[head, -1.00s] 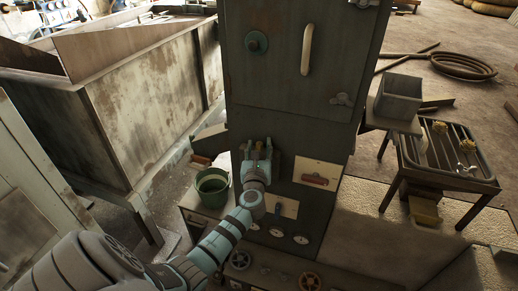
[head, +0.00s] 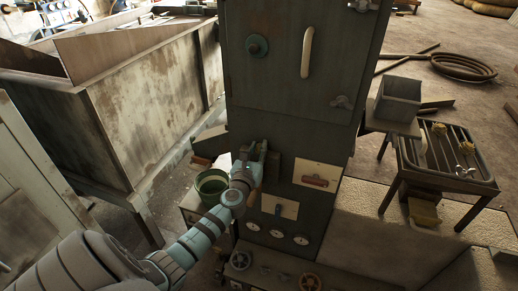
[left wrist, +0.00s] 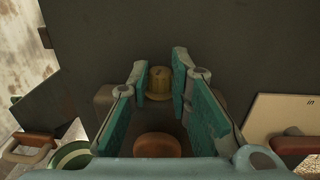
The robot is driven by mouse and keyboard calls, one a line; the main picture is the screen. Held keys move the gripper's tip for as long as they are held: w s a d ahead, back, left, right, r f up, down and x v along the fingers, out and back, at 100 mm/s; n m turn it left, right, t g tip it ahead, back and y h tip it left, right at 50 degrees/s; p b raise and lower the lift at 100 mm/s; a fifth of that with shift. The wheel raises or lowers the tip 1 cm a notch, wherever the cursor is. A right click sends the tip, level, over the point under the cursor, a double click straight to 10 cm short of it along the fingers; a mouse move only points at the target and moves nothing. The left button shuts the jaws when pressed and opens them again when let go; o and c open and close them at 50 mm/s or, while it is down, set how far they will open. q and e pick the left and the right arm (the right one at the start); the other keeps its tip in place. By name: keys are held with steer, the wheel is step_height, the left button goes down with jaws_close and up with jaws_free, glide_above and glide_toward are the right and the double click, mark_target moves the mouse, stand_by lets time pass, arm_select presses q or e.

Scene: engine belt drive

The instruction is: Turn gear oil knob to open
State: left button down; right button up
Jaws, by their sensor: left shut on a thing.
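My left gripper (head: 257,150) is at the front of the dark green cabinet (head: 290,110) in the head view, reaching in from the left. In the left wrist view, its two teal-padded fingers (left wrist: 160,85) are shut on a ridged brass-coloured knob (left wrist: 159,80), which stands out from the dark panel. I take this to be the gear oil knob, but I read no label. In the head view the knob is hidden by the gripper. A rounded red-brown thing (left wrist: 158,146) shows between the finger bases. My right gripper is not in view.
Round gauges (head: 276,233) and handwheels (head: 309,282) sit below. A green bucket (head: 212,187) stands left. A long handle (head: 307,52) is above.

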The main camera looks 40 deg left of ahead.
arm_select(q)
steer(key=shift+a+f+m+t+h+b, duration=0.1)
steer(key=shift+a+m+t+h+b, duration=0.1)
steer(key=shift+m+h+b, duration=0.3)
steer(key=shift+a+f+m+t+h+b, duration=0.1)
steer(key=shift+m+t+h, duration=0.15)
steer(key=shift+h, duration=0.45)
steer(key=m+h+b, duration=0.1)
steer(key=h+b, duration=0.1)
steer(key=b, duration=0.1)
steer(key=m+h+b, duration=0.2)
steer(key=b, duration=0.1)
steer(key=m+h+b, duration=0.1)
steer(key=h+b, duration=0.2)
steer(key=shift+a+m, duration=0.25)
steer(key=shift+a, duration=0.1)
steer(key=shift+r+m+h+b, duration=0.2)
steer(key=shift+m+h+b, duration=0.15)
steer(key=shift+b, duration=0.2)
steer(key=c, duration=1.5)
jaws_free()
steer(key=shift+s, duration=0.1)
steer(key=shift+o, duration=0.2)
